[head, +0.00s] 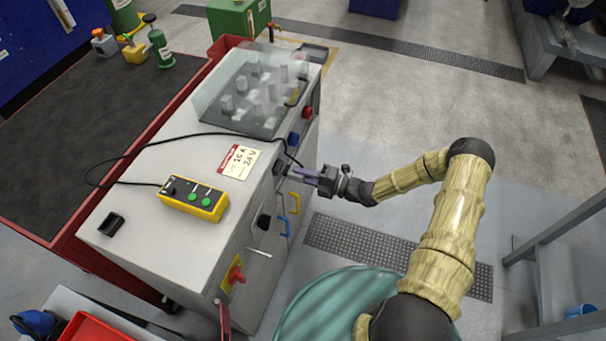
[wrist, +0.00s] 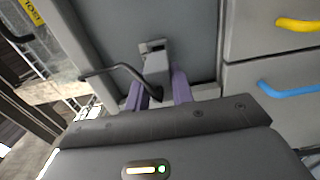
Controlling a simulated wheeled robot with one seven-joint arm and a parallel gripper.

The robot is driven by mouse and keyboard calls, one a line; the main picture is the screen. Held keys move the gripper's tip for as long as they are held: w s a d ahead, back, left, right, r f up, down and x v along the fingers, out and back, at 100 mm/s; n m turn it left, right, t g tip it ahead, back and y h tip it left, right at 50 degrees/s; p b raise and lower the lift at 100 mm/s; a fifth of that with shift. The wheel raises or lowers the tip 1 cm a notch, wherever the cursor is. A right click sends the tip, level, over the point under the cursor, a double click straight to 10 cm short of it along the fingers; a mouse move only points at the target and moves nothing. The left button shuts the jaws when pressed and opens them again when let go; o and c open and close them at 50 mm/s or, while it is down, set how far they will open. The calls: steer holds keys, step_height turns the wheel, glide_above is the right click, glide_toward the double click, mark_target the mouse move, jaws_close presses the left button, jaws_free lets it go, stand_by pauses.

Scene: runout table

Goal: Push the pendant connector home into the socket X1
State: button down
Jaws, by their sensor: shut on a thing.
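My gripper (head: 303,175) is at the upper front face of the grey cabinet. A light metal socket fitting (wrist: 152,46) shows on the grey panel just beyond the connector; no X1 label is readable. The connector's front end is hidden, so I cannot tell whether it touches or enters the socket. The yellow pendant (head: 194,198) with green buttons lies on the cabinet top, its cable looping towards my gripper.
Yellow (head: 295,203) and blue (head: 285,226) handles stick out below my gripper. A black knob (head: 264,221) and a red switch (head: 236,274) are on the same face. A clear cover (head: 255,90) stands on the cabinet top (head: 150,180). Open floor lies to the right.

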steer(key=shift+x, duration=1.4)
stand_by(0.4)
steer(key=c, duration=1.1)
jaws_free()
steer(key=b+v, duration=0.1)
steer(key=v, duration=1.6)
steer(key=shift+d+b, duration=0.15)
steer(key=shift+b, duration=0.25)
